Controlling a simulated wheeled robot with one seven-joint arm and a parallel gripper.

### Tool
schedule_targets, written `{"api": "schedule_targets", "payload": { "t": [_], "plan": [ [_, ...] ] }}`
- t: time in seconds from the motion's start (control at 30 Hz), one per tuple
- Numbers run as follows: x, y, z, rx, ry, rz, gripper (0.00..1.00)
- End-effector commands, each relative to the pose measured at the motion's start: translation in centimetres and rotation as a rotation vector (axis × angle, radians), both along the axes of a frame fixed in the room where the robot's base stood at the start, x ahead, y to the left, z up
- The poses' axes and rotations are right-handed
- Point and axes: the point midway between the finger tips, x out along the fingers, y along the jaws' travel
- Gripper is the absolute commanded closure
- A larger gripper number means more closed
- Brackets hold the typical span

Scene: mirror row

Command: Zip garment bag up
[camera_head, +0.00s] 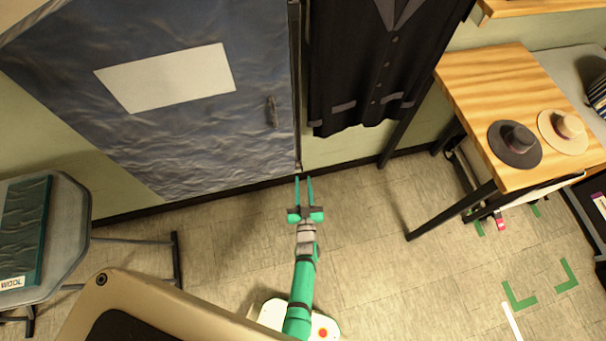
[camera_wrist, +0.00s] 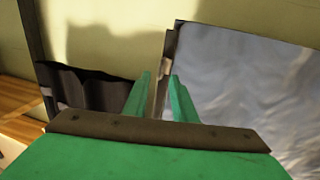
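The garment bag (camera_head: 200,125) is a large blue-grey wrinkled panel with a white blank label. A dark narrow zip strip (camera_head: 296,80) runs down its right edge. A small pale zip tab (camera_head: 298,167) shows at the strip's bottom end. My gripper (camera_head: 304,179) has two green fingers, parted, just below the tab. In the wrist view, the bag (camera_wrist: 245,85) is on the right, and the small tab (camera_wrist: 165,68) shows beyond and between the open fingertips (camera_wrist: 160,76). I cannot tell whether they touch it.
A dark buttoned garment (camera_head: 360,70) hangs right of the strip. A wooden table (camera_head: 490,90) with two hats (camera_head: 515,145) stands at right.

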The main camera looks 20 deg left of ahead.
Motion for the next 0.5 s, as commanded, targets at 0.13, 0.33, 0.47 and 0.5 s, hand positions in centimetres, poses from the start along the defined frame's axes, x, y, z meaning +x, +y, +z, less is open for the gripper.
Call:
{"api": "schedule_targets", "payload": {
  "t": [0.13, 0.33, 0.47, 0.5],
  "plan": [
    [2.1, 0.9, 0.0, 0.000, -0.001, 0.000, 0.75],
    [3.5, 1.7, 0.0, 0.001, 0.000, 0.004, 0.75],
    [3.7, 1.8, 0.0, 0.001, 0.000, 0.004, 0.75],
    [3.8, 1.8, 0.0, 0.000, 0.001, 0.003, 0.75]
  ]
}}
